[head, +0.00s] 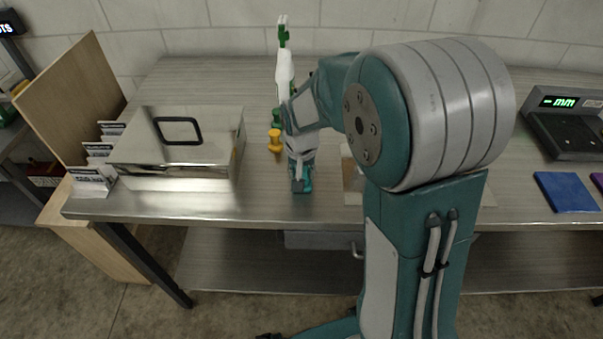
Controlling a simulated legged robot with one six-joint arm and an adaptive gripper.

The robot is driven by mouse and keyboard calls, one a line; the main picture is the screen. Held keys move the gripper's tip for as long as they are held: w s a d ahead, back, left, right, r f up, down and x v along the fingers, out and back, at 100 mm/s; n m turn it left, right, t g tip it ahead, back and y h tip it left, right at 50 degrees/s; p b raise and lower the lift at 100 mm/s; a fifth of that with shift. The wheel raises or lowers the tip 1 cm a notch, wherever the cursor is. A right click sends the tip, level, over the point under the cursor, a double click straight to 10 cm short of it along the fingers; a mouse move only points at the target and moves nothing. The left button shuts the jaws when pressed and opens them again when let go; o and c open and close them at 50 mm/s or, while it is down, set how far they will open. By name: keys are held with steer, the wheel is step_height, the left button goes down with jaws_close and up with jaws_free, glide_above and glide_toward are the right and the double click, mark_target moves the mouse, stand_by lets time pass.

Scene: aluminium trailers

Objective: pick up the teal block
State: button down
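My gripper (301,178) points down at the table's front half, left of the big teal and grey arm joint. A small teal piece, apparently the teal block (307,185), shows at its fingertips, close to the tabletop. The fingers partly cover it. At this size I cannot tell whether the fingers are shut on it or only around it, or whether it touches the table.
A shiny lidded metal box (180,160) stands on the table (225,92) at left. A blue pad (566,192) and a digital scale (565,130) are at right.

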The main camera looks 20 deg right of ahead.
mark_target(303, 170)
steer(key=shift+r, duration=0.45)
step_height(303, 170, up, 3)
steer(key=shift+s+f, duration=0.1)
steer(key=shift+f, duration=0.1)
steer(key=s+d+r, duration=0.5)
steer(key=s+r, duration=0.4)
steer(key=s, duration=0.3)
steer(key=shift+s+d+r, duration=0.15)
steer(key=shift+s+r, duration=0.05)
steer(key=shift+s, duration=0.2)
